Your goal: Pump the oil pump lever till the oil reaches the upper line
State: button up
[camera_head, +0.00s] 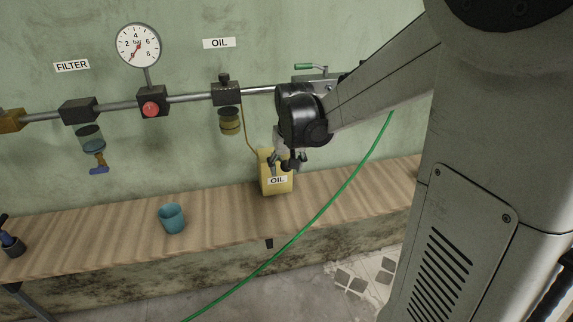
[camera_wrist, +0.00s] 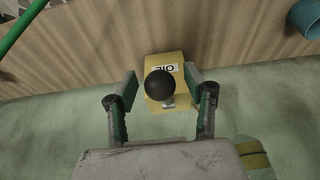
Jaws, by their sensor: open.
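The yellow oil pump box (camera_head: 277,184) with an OIL label stands on the wooden bench against the wall. In the wrist view the same box (camera_wrist: 155,66) lies beyond my fingers. A black ball knob (camera_wrist: 160,84) of the pump lever shows between my fingers, apart from both. My gripper (camera_head: 287,162) is open right over the box and hides part of its top; its two fingers also show in the wrist view (camera_wrist: 160,92). The oil bowl (camera_head: 230,122) hangs under the OIL sign, with yellowish contents; its lines are too small to read.
A thin yellow tube (camera_head: 248,135) runs from the oil unit towards the box. A teal cup (camera_head: 172,218) stands on the bench to the left. A green hose (camera_head: 342,187) crosses in front of the bench. The pipe (camera_head: 190,97) with gauge (camera_head: 138,45) and filter runs along the wall.

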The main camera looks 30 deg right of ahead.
jog(key=shift+p+v, duration=1.9)
jog(key=shift+v, duration=1.15)
jog(key=s+a+r+n+t+y+b, duration=0.1)
jog(key=s+a+r+n+t, duration=0.2)
jog(key=s+a, duration=1.3)
jog(key=s+t, duration=0.1)
jog(key=s, duration=0.1)
jog(key=shift+s+r, duration=0.3)
jog(key=shift+s, duration=0.05)
